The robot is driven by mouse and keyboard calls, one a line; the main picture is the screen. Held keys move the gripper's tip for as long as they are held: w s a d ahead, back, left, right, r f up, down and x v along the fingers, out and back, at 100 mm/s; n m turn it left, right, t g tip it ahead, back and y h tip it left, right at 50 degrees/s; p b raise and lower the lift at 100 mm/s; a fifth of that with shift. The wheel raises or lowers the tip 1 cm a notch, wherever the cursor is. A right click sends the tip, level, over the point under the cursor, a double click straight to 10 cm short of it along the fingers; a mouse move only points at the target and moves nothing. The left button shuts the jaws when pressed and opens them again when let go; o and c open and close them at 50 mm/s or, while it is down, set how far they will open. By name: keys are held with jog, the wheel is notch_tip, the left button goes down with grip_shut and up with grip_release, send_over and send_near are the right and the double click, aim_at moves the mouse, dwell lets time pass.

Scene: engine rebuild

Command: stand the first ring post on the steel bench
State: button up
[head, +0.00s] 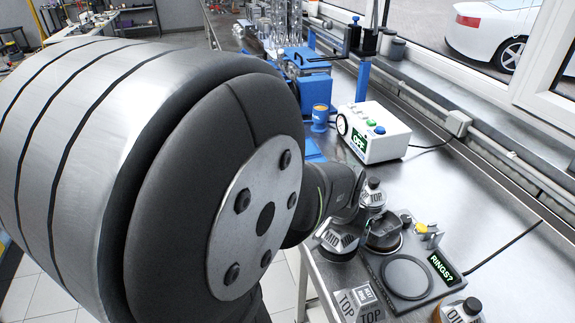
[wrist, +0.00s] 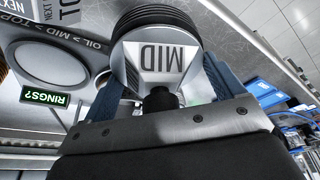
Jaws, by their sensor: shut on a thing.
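A ring post marked MID (wrist: 160,60) is in the jaws of my gripper (wrist: 166,88) in the wrist view. It is a silver tapered body with a black knob and a ribbed black round end. The blue fingers stand on either side of it. In the head view the MID post (head: 338,240) shows at the bench's near edge; whether its base touches the steel bench (head: 470,210) is unclear. A TOP post (head: 372,194) stands just behind it. An OIL post (head: 459,312) is at the bottom right, partly cut off. My arm hides most of the gripper there.
A grey fixture with a round ring seat (head: 406,278) and a RINGS? display (head: 443,268) lies right of the MID post. A dark round part (head: 384,236) sits at its back. NEXT/TOP tiles (head: 360,303) lie in front. A white box (head: 373,132) stands farther back. The bench's right side is clear.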

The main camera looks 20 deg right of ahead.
aim_at(339, 240)
jog(key=shift+f, duration=1.65)
jog(key=shift+f, duration=0.2)
jog(key=o, duration=1)
jog(key=shift+r, duration=0.1)
jog(key=v, duration=1.2)
jog(key=shift+r, duration=0.1)
